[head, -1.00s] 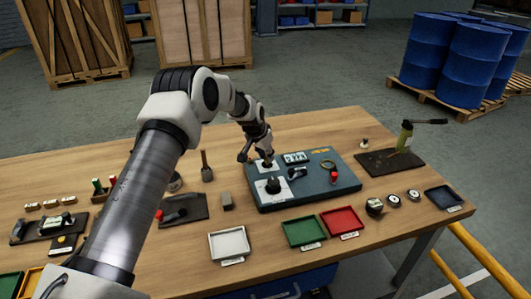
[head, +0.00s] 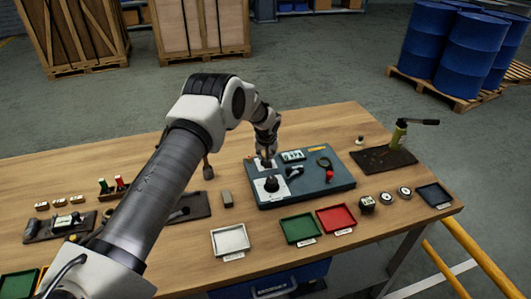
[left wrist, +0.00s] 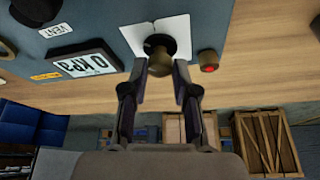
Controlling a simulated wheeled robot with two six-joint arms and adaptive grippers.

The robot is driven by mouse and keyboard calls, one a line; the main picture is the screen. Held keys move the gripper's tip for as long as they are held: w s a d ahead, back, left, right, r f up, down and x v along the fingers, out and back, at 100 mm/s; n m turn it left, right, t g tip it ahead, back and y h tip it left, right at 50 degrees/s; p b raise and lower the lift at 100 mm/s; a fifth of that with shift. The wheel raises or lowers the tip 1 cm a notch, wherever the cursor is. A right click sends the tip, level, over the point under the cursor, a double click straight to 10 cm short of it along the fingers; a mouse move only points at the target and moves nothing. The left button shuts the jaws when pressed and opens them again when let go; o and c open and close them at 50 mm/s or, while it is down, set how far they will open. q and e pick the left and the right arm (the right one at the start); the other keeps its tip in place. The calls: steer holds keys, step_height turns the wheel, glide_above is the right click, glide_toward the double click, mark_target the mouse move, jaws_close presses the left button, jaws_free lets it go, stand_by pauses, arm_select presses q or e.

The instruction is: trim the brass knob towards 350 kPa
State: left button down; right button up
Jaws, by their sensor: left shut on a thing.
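The brass knob (left wrist: 159,60) sits on a dark round base over a white plate on the blue-grey pumpset panel (left wrist: 200,25). My left gripper (left wrist: 162,76) has its fingers closed around the knob's sides in the left wrist view. In the head view, my left gripper (head: 266,158) points down at the panel's back left corner and hides most of the knob. A digital display (left wrist: 87,63) beside it appears to read 0 kPa; it is also on the panel in the head view (head: 293,156), too small to read. My right gripper is out of view.
A black knob (head: 271,184), a black lever (head: 294,171) and a red-ended part (head: 329,175) share the panel. A red-topped brass piece (left wrist: 208,60) is close beside the gripper. White (head: 230,239), green (head: 301,228) and red (head: 336,218) trays lie in front.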

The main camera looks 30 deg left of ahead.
arm_select(q)
steer(key=shift+s+f, duration=0.1)
steer(key=shift+f, duration=0.05)
steer(key=c, duration=0.9)
jaws_free()
steer(key=shift+w, duration=0.2)
steer(key=v, duration=1.2)
steer(key=shift+w, duration=0.1)
